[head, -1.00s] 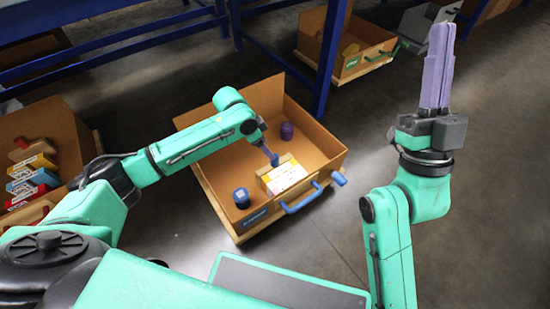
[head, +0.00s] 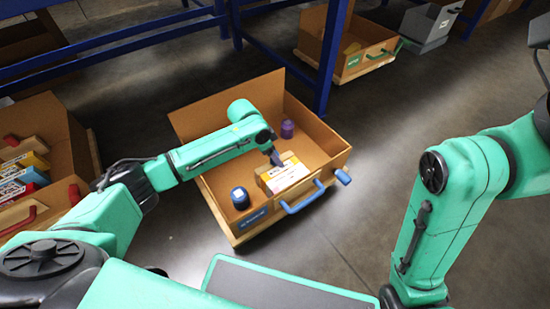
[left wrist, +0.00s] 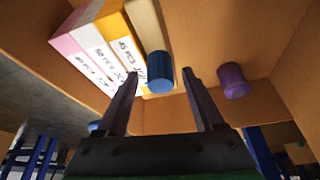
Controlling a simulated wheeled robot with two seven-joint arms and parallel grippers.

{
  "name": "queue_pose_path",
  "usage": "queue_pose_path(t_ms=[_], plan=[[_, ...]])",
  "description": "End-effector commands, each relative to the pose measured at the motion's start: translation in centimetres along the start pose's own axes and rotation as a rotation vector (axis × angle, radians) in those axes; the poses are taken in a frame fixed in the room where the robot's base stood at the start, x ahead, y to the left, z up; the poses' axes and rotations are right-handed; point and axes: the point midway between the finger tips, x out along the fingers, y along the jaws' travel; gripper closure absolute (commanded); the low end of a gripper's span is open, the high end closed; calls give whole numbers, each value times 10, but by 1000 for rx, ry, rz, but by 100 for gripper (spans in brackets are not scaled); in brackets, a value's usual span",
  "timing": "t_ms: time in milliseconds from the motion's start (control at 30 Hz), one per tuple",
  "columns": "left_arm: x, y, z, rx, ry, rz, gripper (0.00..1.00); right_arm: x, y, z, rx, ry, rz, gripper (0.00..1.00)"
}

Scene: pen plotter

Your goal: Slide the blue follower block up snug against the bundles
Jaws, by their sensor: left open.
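The bundles (head: 286,174), pale yellow, white and pink boxes, stand together in a cardboard bin (head: 318,140). They also show at the upper left of the left wrist view (left wrist: 100,42). Beside the yellow bundle there, a tan block (left wrist: 148,27) carries a round blue knob (left wrist: 160,78). I cannot tell whether block and bundle touch. My left gripper (head: 274,158) is inside the bin just above the block. In the left wrist view its open fingers (left wrist: 166,88) point at the knob, with nothing clearly gripped. My right gripper is out of view; only its arm shows.
A purple cylinder (head: 287,129) stands in the bin's far part, and a dark blue cylinder (head: 240,198) near its left front. A blue handle (head: 302,200) is on the bin's front. Another bin (head: 38,150) with boxes is at left. Blue rack posts (head: 332,55) rise behind.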

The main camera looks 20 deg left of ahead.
Motion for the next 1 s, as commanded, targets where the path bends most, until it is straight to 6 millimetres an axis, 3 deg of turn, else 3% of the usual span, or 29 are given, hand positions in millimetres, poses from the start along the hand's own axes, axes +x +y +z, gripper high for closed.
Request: queue_pose_path(t_ms=[267, 400, 433, 467, 1000], plan=[[2, 0, -1, 0, 1, -1, 31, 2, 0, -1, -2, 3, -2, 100], [2, 0, -1, 0, 1, -1, 84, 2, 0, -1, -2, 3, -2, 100], [2, 0, -1, 0, 1, -1, 96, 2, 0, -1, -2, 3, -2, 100], [2, 0, -1, 0, 1, -1, 100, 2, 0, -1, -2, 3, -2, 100], [2, 0, -1, -1, 1, 0, 100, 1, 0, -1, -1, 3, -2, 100]])
